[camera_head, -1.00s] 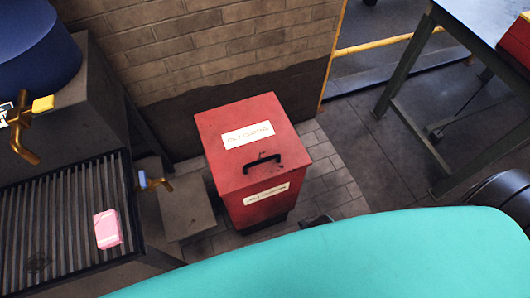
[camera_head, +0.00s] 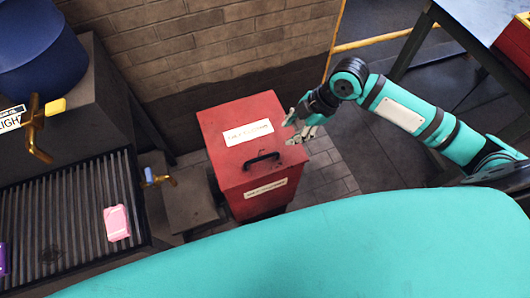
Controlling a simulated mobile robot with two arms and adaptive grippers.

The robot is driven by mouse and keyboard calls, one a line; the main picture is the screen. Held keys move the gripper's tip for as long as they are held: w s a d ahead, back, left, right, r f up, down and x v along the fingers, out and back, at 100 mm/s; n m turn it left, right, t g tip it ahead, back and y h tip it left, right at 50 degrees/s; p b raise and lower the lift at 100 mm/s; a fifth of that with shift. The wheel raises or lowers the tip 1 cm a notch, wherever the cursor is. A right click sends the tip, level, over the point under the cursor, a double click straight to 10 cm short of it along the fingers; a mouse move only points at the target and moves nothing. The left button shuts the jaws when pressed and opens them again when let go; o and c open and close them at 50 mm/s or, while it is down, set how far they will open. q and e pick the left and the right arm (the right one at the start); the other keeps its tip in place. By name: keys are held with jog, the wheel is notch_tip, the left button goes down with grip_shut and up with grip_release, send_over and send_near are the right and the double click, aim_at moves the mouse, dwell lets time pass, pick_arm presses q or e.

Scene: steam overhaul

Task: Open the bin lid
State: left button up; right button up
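The red bin (camera_head: 255,205) stands on the tiled floor against the brick wall. Its red lid (camera_head: 222,126) is shut and carries a white label and a black handle (camera_head: 261,160) near the front edge. My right gripper (camera_head: 292,131) reaches in from the right and is over the lid's right edge, up and to the right of the handle. Its fingers look spread apart with nothing between them. Whether it touches the lid cannot be told. My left gripper is not in view.
At left, a slatted drain top (camera_head: 75,215) holds a pink block (camera_head: 117,222), with brass taps (camera_head: 37,128) and a blue round vessel (camera_head: 40,55) nearby. A brick wall (camera_head: 200,50) rises behind the bin. A metal-legged table (camera_head: 480,60) stands at upper right.

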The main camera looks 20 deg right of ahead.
aim_at(263, 157)
jog(key=p+x, duration=0.1)
jog(key=x, duration=1.6)
jog(key=shift+c, duration=0.2)
grip_shut()
